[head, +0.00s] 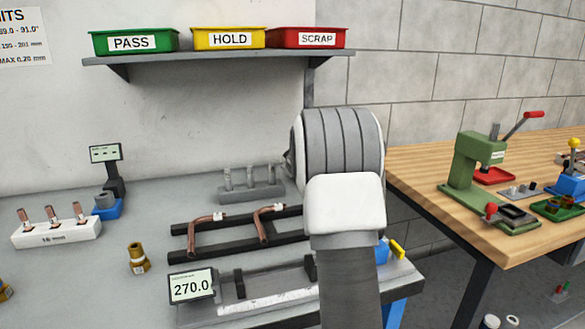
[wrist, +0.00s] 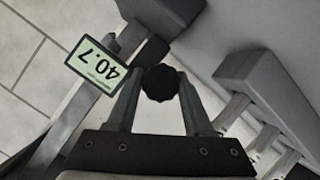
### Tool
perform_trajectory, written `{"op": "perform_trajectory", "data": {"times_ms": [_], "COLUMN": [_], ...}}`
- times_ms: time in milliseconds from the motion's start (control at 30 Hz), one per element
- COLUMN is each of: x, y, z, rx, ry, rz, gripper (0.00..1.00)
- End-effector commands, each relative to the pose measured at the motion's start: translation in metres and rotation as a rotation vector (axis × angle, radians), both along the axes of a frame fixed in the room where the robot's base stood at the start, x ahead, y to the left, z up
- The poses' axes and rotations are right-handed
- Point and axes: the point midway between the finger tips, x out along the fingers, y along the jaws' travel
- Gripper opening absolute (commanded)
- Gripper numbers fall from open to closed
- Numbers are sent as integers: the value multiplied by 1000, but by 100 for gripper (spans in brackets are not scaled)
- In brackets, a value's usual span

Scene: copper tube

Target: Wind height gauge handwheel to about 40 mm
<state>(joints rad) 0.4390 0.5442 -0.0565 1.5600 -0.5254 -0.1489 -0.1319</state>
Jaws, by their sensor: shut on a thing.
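The height gauge handwheel (wrist: 163,83) is a dark, scalloped round knob, seen near the middle of the wrist view. My gripper (wrist: 160,90) is shut on it, with one finger on either side. The height gauge display (wrist: 94,66) is a pale green screen beside the gauge's grey post, upside down in the wrist view. It reads 40.7. In the head view, my arm hides the gripper, handwheel and gauge.
A black rack (head: 228,238) holds bent copper tubes. A grey block with pins (head: 252,190) stands behind. A wooden table (head: 430,172) with a green press (head: 470,170) is at right.

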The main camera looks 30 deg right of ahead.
Motion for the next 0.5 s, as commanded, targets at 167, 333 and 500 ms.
{"op": "perform_trajectory", "data": {"times_ms": [167, 333, 500], "x": [0, 0, 0], "y": [1, 1, 0], "z": [-2, -2, -1], "rx": [0, 0, 1], "ry": [5, 5, 4], "rz": [1, 1, 0], "gripper": [0, 0, 63]}}
